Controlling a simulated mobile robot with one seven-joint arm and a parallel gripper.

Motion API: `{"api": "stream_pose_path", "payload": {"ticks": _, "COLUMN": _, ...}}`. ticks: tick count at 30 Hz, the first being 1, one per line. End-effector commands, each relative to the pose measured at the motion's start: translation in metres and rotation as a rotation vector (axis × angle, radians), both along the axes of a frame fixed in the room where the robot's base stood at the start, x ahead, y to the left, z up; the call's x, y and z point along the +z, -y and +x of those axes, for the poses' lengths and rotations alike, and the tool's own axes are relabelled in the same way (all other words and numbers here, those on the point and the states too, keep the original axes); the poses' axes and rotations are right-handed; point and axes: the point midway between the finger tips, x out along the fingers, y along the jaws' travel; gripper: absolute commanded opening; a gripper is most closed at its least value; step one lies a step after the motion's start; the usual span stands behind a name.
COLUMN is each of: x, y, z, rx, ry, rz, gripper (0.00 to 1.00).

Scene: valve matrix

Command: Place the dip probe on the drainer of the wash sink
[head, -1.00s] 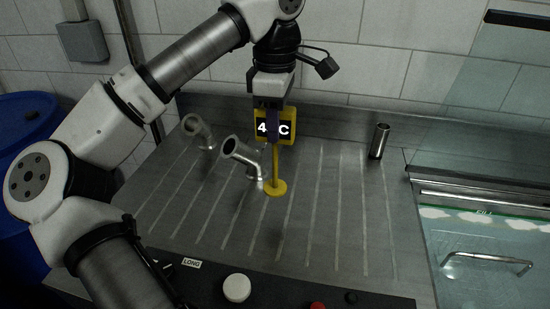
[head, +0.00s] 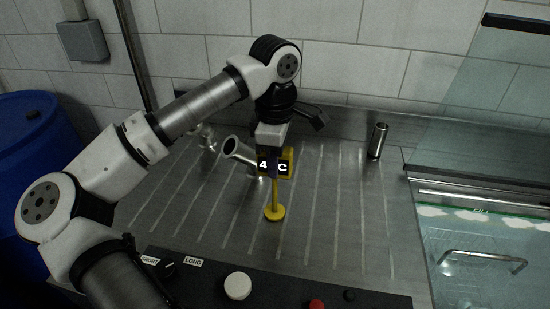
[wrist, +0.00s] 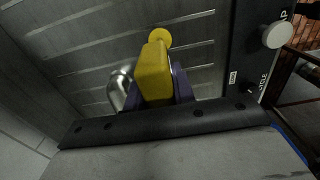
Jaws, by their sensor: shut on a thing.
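The dip probe (head: 274,198) is yellow, with a black tag reading 4 and C, a thin stem and a round foot. My gripper (head: 274,170) is shut on its upper part and holds it upright. The foot is over the grooved steel drainer (head: 327,230); I cannot tell whether it touches the surface. In the wrist view, the probe's yellow head (wrist: 155,75) sits between my dark fingers (wrist: 155,92), with the round foot beyond it. Part of the tag is hidden behind my gripper.
A bent steel pipe fitting (head: 236,150) lies just left of the probe. Another fitting (head: 207,137) is behind it. A steel cylinder (head: 377,141) stands at the back right. A control panel with knobs (head: 237,286) runs along the front. The drainer's right half is mostly clear.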

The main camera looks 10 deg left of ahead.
Motion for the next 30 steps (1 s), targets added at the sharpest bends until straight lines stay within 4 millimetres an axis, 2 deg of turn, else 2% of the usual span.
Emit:
{"api": "stream_pose_path", "payload": {"ticks": 1, "x": -0.003, "y": 0.000, "z": 0.000, "rx": 0.000, "ry": 0.000, "rz": 0.000, "gripper": 0.01}}
{"api": "stream_pose_path", "payload": {"ticks": 2, "x": -0.002, "y": 0.000, "z": 0.000, "rx": 0.000, "ry": 0.000, "rz": 0.000, "gripper": 0.28}}
{"api": "stream_pose_path", "payload": {"ticks": 6, "x": -0.001, "y": 0.000, "z": 0.000, "rx": 0.000, "ry": 0.000, "rz": 0.000, "gripper": 0.46}}
{"api": "stream_pose_path", "payload": {"ticks": 14, "x": -0.001, "y": 0.000, "z": 0.000, "rx": 0.000, "ry": 0.000, "rz": 0.000, "gripper": 0.47}}
{"api": "stream_pose_path", "payload": {"ticks": 19, "x": 0.006, "y": 0.000, "z": 0.001, "rx": 0.001, "ry": 0.002, "rz": 0.001, "gripper": 0.47}}
{"api": "stream_pose_path", "payload": {"ticks": 23, "x": 0.029, "y": 0.000, "z": 0.001, "rx": 0.002, "ry": 0.003, "rz": 0.002, "gripper": 0.47}}
{"api": "stream_pose_path", "payload": {"ticks": 30, "x": 0.083, "y": 0.000, "z": 0.001, "rx": 0.002, "ry": 0.003, "rz": 0.001, "gripper": 0.47}}
